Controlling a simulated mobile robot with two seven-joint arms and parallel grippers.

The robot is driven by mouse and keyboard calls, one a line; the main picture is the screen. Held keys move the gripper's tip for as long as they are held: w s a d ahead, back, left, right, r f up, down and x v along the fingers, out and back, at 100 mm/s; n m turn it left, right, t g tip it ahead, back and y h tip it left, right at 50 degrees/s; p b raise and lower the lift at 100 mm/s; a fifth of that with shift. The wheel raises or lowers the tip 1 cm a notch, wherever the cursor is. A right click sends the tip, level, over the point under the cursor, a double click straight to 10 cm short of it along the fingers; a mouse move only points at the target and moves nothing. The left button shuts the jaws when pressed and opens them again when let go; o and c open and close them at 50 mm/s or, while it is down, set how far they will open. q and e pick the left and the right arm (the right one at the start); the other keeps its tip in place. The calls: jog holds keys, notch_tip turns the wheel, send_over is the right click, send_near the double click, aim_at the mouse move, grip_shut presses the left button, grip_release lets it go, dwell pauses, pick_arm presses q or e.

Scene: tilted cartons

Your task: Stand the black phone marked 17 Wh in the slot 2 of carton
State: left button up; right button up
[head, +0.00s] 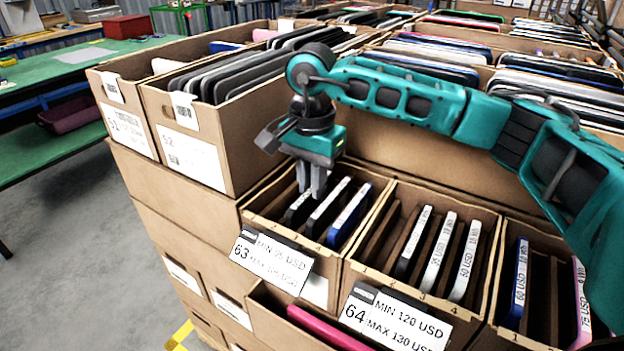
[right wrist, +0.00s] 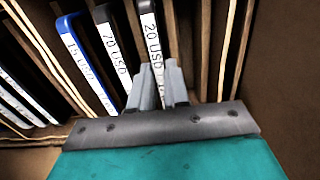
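My right gripper (head: 311,190) points down over carton 63 (head: 335,266), its two fingers slightly apart. In the right wrist view, the fingertips (right wrist: 159,72) are at a black phone marked 20 USD (right wrist: 150,32), whose white edge shows between them. I cannot tell whether they touch it. A black phone marked 70 USD (right wrist: 112,48) and a blue phone marked 15 USD (right wrist: 80,55) stand beside it. No 17 Wh mark is readable. Carton 64 (head: 480,326) holds a black-sided phone (head: 412,243) and two pale-edged phones in numbered slots. My left gripper is out of view.
Carton 52 (head: 215,145), full of dark devices, stands higher at the left. The carton at right holds a blue phone (head: 518,283) and a pink phone (head: 581,305), with empty slots between. A lower carton holds a pink device (head: 325,328). Cardboard dividers separate slots.

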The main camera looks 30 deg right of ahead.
jog(key=o, duration=0.5)
jog(key=shift+o, duration=0.2)
notch_tip(320, 180, up, 22)
jog(key=p, duration=0.7)
